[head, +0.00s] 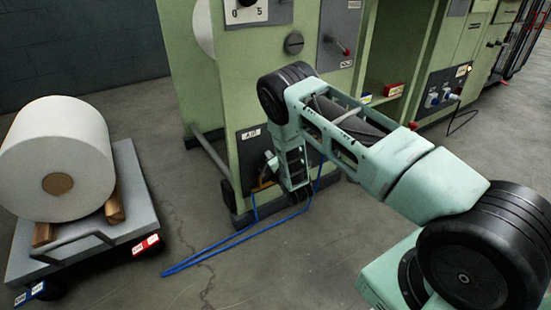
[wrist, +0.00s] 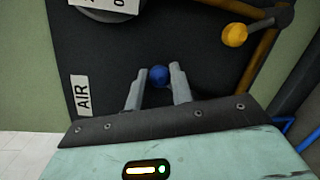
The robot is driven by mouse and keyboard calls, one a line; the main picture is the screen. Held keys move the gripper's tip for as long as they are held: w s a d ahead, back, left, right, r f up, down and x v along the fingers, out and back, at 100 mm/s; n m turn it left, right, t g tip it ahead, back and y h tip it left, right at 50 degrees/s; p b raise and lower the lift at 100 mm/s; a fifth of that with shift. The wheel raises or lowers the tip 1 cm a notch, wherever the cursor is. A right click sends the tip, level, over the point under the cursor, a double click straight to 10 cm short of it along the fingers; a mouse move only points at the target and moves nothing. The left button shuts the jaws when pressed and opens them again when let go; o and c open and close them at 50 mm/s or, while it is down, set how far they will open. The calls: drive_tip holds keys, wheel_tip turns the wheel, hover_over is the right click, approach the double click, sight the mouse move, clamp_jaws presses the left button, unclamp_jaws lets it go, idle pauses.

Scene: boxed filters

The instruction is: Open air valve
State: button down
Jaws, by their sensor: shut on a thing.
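A dark panel with a white AIR label (wrist: 82,95) fills much of the wrist view. A round blue knob (wrist: 159,76) sits between the fingertips of my gripper (wrist: 158,74), which is shut on it. The rest of the blue knob's handle or valve is hidden. To the right, a lever with a yellow ball end (wrist: 234,36) stands by a yellow-orange pipe (wrist: 262,62), apart from the fingers. In the head view the AIR label (head: 251,133) shows on the machine's lower panel; my arm hides the blue knob there.
A round gauge (wrist: 105,15) is partly cut off above the panel. A blue hose (head: 215,247) loops on the floor below. A cart (head: 125,190) with a large white roll (head: 60,150) stands at left. The green machine (head: 202,95) rises behind my arm.

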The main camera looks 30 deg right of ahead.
drive_tip(key=a+n, duration=0.1)
drive_tip(key=a+r+n, duration=0.1)
drive_tip(key=n, duration=0.1)
drive_tip(key=shift+a+t+h, duration=0.15)
drive_tip(key=shift+t+h, duration=0.25)
drive_tip(key=shift+s+a+n+t, duration=0.15)
drive_tip(key=shift+a+n, duration=0.3)
drive_tip(key=shift+n, duration=0.3)
drive_tip(key=shift+w+a+n+t, duration=0.15)
drive_tip(key=shift+a+n, duration=0.25)
drive_tip(key=shift+n, duration=0.35)
drive_tip(key=shift+s, duration=0.1)
drive_tip(key=c, duration=1.2)
unclamp_jaws()
drive_tip(key=shift+a, duration=0.1)
drive_tip(key=s+a+p, duration=0.3)
drive_tip(key=s+p, duration=0.2)
drive_tip(key=s, duration=1.2)
drive_tip(key=shift+a, duration=0.15)
drive_tip(key=shift+r, duration=0.1)
